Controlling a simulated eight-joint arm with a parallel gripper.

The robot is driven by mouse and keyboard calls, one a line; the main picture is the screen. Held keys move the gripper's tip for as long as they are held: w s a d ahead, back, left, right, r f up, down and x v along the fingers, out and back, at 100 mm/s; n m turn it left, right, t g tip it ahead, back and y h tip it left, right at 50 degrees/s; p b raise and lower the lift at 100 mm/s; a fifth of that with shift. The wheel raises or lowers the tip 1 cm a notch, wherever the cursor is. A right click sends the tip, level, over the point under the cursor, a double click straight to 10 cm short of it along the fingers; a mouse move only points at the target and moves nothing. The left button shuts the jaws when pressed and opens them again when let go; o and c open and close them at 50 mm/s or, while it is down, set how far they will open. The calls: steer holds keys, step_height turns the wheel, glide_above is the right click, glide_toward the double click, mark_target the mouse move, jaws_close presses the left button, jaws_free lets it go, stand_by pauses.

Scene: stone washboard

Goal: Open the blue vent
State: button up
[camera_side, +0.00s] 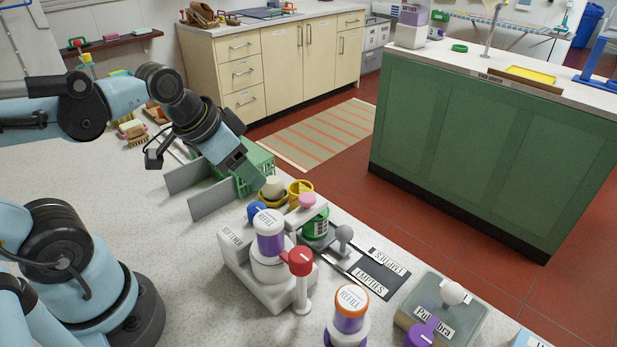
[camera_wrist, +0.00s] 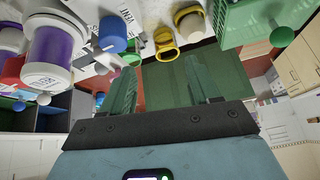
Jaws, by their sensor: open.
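The blue vent (camera_side: 257,212) is a small blue cap behind the white refill bottle (camera_side: 269,235) on the softener stand (camera_side: 235,250). The bottle partly hides it in the side view. In the wrist view a blue cylinder (camera_wrist: 112,34), apparently the same vent, is at the upper left, beside the purple-and-white bottle (camera_wrist: 58,50). I cannot tell whether the vent is open or closed. My gripper (camera_side: 250,175) is above the counter, up and to the left of the vent in the side view. Its green fingers (camera_wrist: 162,88) are apart with nothing between them.
A yellow cup (camera_side: 300,190) and a green basket (camera_side: 257,155) are near my gripper. Grey upright dividers (camera_side: 210,199) stand left of it. A red-topped post (camera_side: 301,262) and a pink knob (camera_side: 307,200) are close to the stand.

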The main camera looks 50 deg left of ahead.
mark_target(255, 207)
steer(key=s+r+m+g+h, duration=0.4)
steer(key=r+m, duration=0.2)
steer(key=m, duration=0.5)
steer(key=shift+w+x, duration=0.15)
steer(key=shift+x, duration=2.8)
steer(key=shift+w+x, duration=0.1)
steer(key=shift+x, duration=2.85)
steer(key=shift+a, duration=0.2)
steer(key=shift+c, duration=0.2)
steer(key=c, duration=1)
